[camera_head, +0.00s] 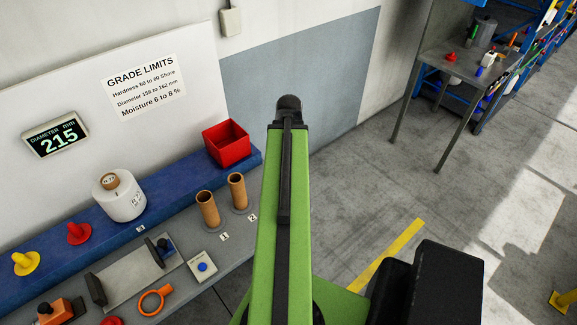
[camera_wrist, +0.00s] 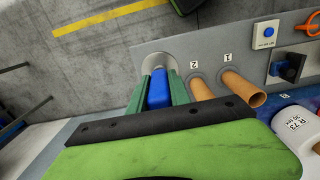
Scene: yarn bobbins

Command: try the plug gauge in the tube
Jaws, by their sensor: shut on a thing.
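In the wrist view, my gripper (camera_wrist: 161,80) has its green fingers closed on a blue handle, which I take to be the plug gauge (camera_wrist: 159,92). Its far end is not clear to see. It is over or near a pale round disc (camera_wrist: 166,50) at the bench end; I cannot tell whether they touch. Two brown tubes stand upright, open at the top: tube 1 (camera_head: 208,211) and tube 2 (camera_head: 237,192). The wrist view also shows tube 1 (camera_wrist: 243,90) and tube 2 (camera_wrist: 201,89), beside my gripper. In the head view my green arm hides my gripper.
The blue shelf behind (camera_head: 168,200) carries a white bobbin (camera_head: 120,198) and a red bin (camera_head: 227,143). Open floor lies to the right.

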